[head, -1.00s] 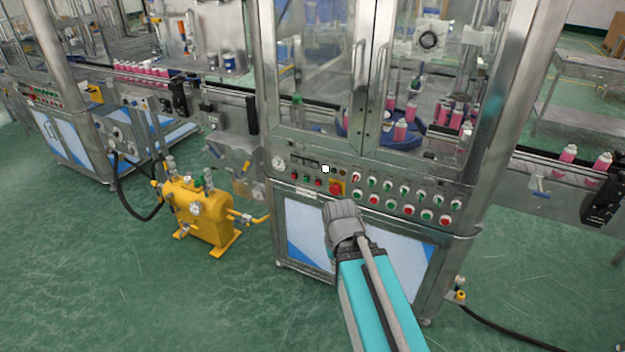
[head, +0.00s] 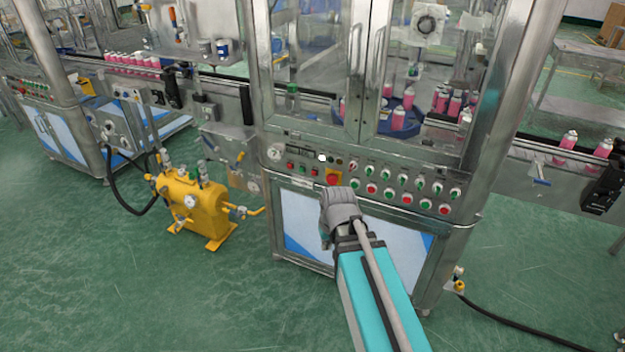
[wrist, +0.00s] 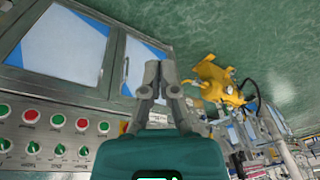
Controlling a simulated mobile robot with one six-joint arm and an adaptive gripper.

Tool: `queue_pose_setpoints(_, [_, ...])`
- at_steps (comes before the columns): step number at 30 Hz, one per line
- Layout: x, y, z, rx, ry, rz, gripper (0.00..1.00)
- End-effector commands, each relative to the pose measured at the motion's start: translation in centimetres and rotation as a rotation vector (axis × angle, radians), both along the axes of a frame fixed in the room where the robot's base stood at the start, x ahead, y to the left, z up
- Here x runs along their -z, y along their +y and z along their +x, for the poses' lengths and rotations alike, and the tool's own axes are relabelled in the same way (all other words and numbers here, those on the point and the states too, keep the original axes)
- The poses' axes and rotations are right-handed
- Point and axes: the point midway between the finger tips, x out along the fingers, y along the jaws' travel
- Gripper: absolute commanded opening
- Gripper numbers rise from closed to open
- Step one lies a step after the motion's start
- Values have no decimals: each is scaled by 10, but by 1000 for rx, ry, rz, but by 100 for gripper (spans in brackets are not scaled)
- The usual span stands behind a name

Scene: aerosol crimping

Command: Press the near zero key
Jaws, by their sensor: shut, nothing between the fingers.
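The control panel (head: 390,190) on the near machine carries a gauge, a small dark display (head: 299,153), a white key-like spot (head: 323,157), a red knob on yellow (head: 333,178), and rows of red and green buttons. I cannot read any label, so I cannot tell which key is the zero key. My gripper (head: 338,206) is in front of the machine, below the panel's left half, apart from the keys as far as I can tell. In the wrist view my gripper (wrist: 161,72) is shut and empty, with the panel's buttons (wrist: 57,121) to its left.
A yellow tank (head: 195,208) with pipes stands on the green floor left of the machine. Glass doors (head: 315,70) rise above the panel. Pink cans (head: 400,118) are inside and on the conveyor. A black hose (head: 530,335) lies at right. The floor in front is clear.

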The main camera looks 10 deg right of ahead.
Motion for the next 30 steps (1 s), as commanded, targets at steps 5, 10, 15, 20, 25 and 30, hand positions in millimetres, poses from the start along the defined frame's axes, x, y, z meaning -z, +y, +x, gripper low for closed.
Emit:
queue_pose_setpoints(5, [36,16,57,-3,-152,86,0])
queue_pose_setpoints(10, [56,31,112,11,-316,176,0])
queue_pose_setpoints(15, [71,42,164,43,-478,260,0])
queue_pose_setpoints(20, [81,47,211,88,-628,330,0])
queue_pose_setpoints(25, [89,48,258,153,-784,397,0])
queue_pose_setpoints(30, [97,42,300,235,-933,453,0])
